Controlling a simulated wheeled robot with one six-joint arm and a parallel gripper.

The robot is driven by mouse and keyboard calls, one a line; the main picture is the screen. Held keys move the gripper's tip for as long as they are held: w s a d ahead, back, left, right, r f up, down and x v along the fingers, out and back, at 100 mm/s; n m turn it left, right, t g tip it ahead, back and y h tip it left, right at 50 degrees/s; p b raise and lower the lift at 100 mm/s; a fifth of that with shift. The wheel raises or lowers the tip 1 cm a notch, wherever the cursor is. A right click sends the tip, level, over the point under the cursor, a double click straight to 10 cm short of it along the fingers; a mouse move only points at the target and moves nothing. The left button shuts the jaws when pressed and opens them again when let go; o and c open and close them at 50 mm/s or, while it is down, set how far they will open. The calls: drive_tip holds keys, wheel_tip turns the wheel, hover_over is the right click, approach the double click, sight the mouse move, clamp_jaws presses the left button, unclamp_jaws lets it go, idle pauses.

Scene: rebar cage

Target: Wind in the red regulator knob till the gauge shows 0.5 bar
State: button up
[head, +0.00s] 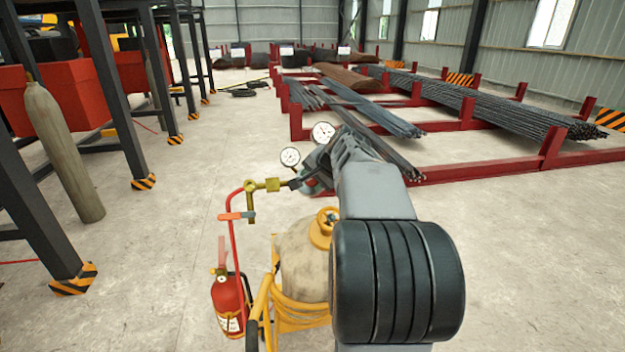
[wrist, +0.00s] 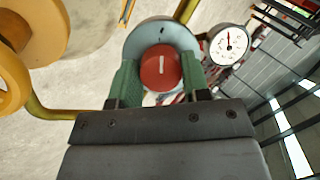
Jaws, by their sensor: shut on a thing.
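The red regulator knob (wrist: 160,70) is round, with a white line on its face that stands about upright in the wrist view. My gripper (wrist: 160,80) has its two green fingers shut on the knob, one on each side. A grey round regulator body (wrist: 160,32) shows behind the knob. A white-faced gauge (wrist: 228,43) sits to its right; its needle points about upward, but the figures are too small to read. In the head view two gauges, a nearer left one (head: 290,157) and a right one (head: 323,132), stand by the regulator. My arm hides the knob there.
A beige gas cylinder (head: 305,262) stands on a yellow trolley (head: 262,305) below my arm. A red fire extinguisher (head: 229,305) and a red hose (head: 233,250) are at its left. Red racks with rebar (head: 480,108) lie beyond.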

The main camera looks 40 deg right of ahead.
drive_tip(key=m+b, duration=0.1)
drive_tip(key=m, duration=0.1)
drive_tip(key=m+t+b, duration=0.1)
drive_tip(key=m, duration=0.1)
drive_tip(key=shift+r+m+t+b, duration=0.1)
drive_tip(key=shift+m+t+b, duration=0.2)
drive_tip(key=shift+m+b, duration=0.1)
drive_tip(key=m+t+h+b, duration=0.1)
drive_tip(key=m, duration=0.4)
drive_tip(key=shift+r+m, duration=0.15)
drive_tip(key=shift+m, duration=0.55)
drive_tip(key=o, duration=0.9)
drive_tip(key=shift+a, duration=0.1)
drive_tip(key=shift+f, duration=0.2)
drive_tip(key=b+v, duration=0.2)
drive_tip(key=v, duration=1.1)
drive_tip(key=shift+s+a, duration=0.2)
drive_tip(key=shift+s, duration=0.25)
